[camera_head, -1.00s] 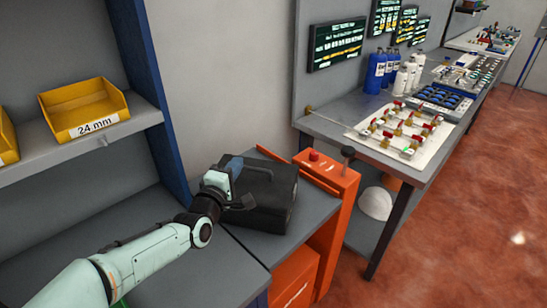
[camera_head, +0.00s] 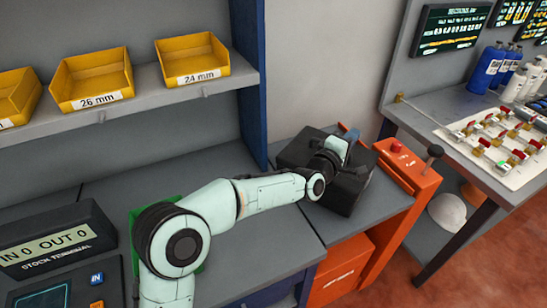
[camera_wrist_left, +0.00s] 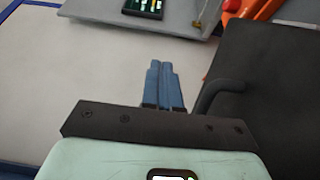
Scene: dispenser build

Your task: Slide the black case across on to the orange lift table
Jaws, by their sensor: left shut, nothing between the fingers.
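The black case (camera_head: 345,196) lies on the grey top of the orange lift table (camera_head: 345,268), close to its orange side rail. The case's left edge is near the seam with the grey shelf; the arm hides whether it overlaps. My left gripper (camera_head: 349,131) reaches over the case from the left, with its blue fingers shut and empty. In the left wrist view the shut fingers (camera_wrist_left: 163,85) are beside the case (camera_wrist_left: 280,85) and its curved handle (camera_wrist_left: 212,96), apparently not gripping it. My right gripper is not in view.
A red button (camera_head: 396,147) and a black-knobbed lever (camera_head: 433,152) stand on the orange rail. A workbench with valves (camera_head: 500,135) is to the right. Yellow bins (camera_head: 192,65) sit on the shelf above. A stock terminal (camera_head: 55,245) is at the left. The grey shelf between is mostly clear.

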